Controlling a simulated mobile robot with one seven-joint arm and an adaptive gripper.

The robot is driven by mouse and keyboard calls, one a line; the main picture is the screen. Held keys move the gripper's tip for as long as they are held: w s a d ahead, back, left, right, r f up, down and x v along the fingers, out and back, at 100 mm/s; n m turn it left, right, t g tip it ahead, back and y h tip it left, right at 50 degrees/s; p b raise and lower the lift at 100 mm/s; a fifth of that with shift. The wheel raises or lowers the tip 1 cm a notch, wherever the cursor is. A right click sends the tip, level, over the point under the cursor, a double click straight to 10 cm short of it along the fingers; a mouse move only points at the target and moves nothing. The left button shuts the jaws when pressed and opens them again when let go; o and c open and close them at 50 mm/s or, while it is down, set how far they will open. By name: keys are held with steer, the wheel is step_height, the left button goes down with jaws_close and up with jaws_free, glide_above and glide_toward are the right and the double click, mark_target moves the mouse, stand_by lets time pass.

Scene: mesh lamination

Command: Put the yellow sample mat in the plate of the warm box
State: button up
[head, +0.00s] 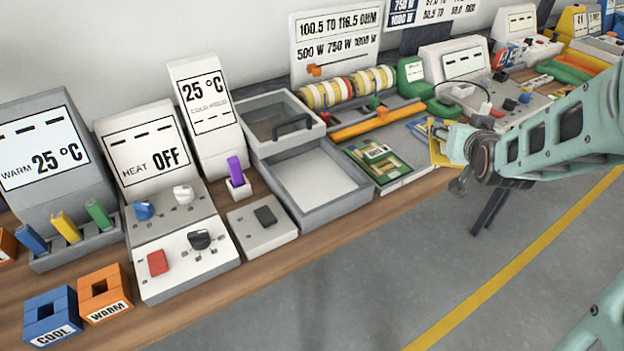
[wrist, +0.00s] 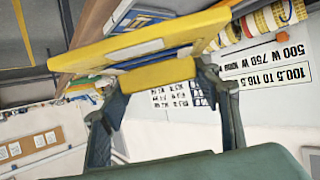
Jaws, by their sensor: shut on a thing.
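The yellow sample mat (wrist: 140,42) is in my gripper (wrist: 158,75), which is shut on it in the wrist view. It is a flat yellow slab with a pale label on its edge. In the head view the mat (head: 437,151) shows as a small yellow piece at my gripper (head: 452,147), over the bench's front edge. A grey display reading WARM 25 °C (head: 50,150) stands at the far left. A small orange block marked WARM (head: 106,309) sits at the front left. I cannot tell which unit is the warm box with the plate.
A grey open tray (head: 315,180) adjoins a lidded grey box (head: 280,112) mid-bench. A green-and-yellow board (head: 375,160) lies right of the tray. Control panels (head: 185,262) crowd the left bench. The floor (head: 430,265) in front is open.

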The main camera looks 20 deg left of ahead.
steer(key=s+a+n+g+y, duration=0.2)
steer(key=s+a+n+y, duration=0.2)
steer(key=s+a, duration=0.4)
steer(key=s+a+n+g+y, duration=0.2)
steer(key=s+a+n+y, duration=0.3)
steer(key=a, duration=0.6)
steer(key=b, duration=0.6)
glide_above(313, 181)
steer(key=d, duration=0.1)
steer(key=shift+h, duration=0.3)
steer(key=f, duration=0.9)
steer(key=shift+s, duration=0.35)
steer(key=shift+w+a+f, duration=0.3)
steer(key=shift+a+f, duration=0.1)
steer(key=shift+f, duration=0.2)
steer(key=shift+w+a+f+b, duration=0.15)
steer(key=shift+f+b, duration=0.35)
steer(key=shift+f, duration=1.15)
